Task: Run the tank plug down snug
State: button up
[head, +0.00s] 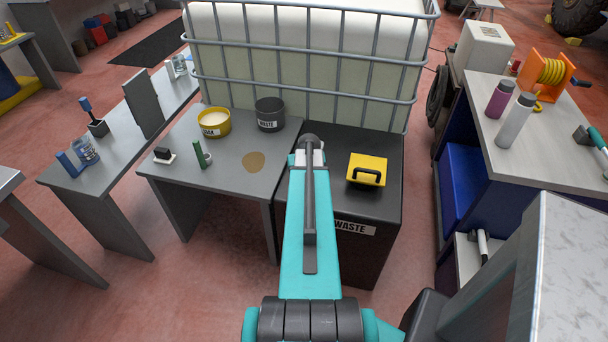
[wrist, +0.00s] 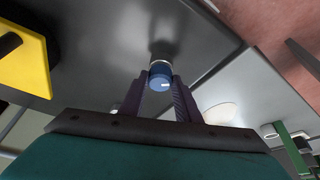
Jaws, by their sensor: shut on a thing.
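The blue tank plug (wrist: 160,76) is between the two fingers of my gripper (wrist: 160,88) in the wrist view. The fingers are shut on its sides. A pale ring shows just past the blue part, with a dark, blurred shape beyond it. I cannot tell whether the plug is seated or how far down it sits. In the head view my arm reaches forward and its end hides the plug, near the gap between the grey table (head: 225,178) and the black waste bin (head: 385,215). The white caged tank (head: 300,65) stands behind.
A yellow box with a black handle (head: 367,170) sits on the bin, close to my arm's right. A yellow tub (head: 214,122), a grey waste pot (head: 270,114), a green item (head: 201,155) and a tan spot (head: 254,162) are on the table.

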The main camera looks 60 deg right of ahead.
jog(key=shift+m, duration=0.3)
jog(key=shift+w+m, duration=0.1)
jog(key=shift+m, duration=0.4)
jog(key=o, duration=0.9)
jog(key=shift+c, duration=0.2)
jog(key=shift+h, duration=0.3)
jog(key=shift+n+b, duration=0.3)
jog(key=shift+n, duration=0.5)
jog(key=shift+n+y, duration=0.3)
jog(key=shift+y, duration=0.1)
